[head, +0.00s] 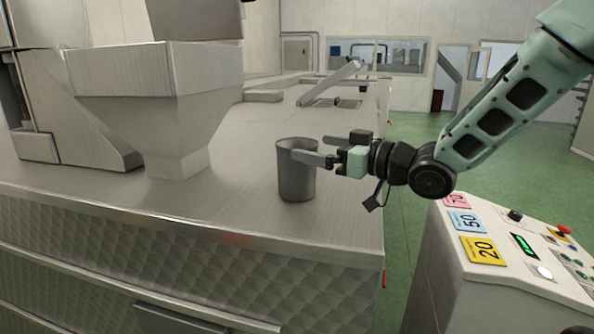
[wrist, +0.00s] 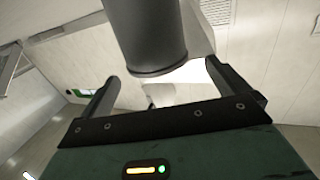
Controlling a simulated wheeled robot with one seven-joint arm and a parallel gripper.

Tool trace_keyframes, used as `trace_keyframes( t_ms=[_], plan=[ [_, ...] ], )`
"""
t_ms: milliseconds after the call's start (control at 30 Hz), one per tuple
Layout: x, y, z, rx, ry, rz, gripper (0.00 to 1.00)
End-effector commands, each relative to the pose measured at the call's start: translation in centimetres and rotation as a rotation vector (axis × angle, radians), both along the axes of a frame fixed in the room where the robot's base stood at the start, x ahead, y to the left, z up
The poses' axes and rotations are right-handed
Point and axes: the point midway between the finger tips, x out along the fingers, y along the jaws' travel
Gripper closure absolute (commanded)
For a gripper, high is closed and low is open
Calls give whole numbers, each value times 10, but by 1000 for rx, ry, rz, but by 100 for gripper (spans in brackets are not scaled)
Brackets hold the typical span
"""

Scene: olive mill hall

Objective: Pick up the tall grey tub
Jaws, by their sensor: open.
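The tall grey tub (head: 297,181) stands upright on the metal machine top, near its right front corner. My gripper (head: 312,149) comes in from the right, level with the tub's upper part. Its jaws are open, and the nearer finger overlaps the tub's rim in the head view. In the wrist view the tub (wrist: 146,36) shows large at the top, between the directions of the two fingers of my gripper (wrist: 162,71). I cannot tell whether either finger touches it. Nothing is held.
A large metal hopper (head: 160,95) stands on the machine top (head: 230,205) to the left. A control panel (head: 500,240) with coloured number cards stands at the lower right. Green floor (head: 405,190) lies between. The metal surface around the tub is clear.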

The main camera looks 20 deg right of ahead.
Motion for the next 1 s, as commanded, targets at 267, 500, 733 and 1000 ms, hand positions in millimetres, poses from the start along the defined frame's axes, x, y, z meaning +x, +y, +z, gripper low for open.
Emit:
trace_keyframes(
  t_ms=[267, 500, 733, 1000],
  plan=[
    [14, 10, 0, 2, 2, 1, 0],
    [39, 26, -1, 3, 2, 3, 0],
    [51, 35, -3, -1, 2, 1, 0],
    [51, 35, -4, -2, 1, 0, 22]
  ],
)
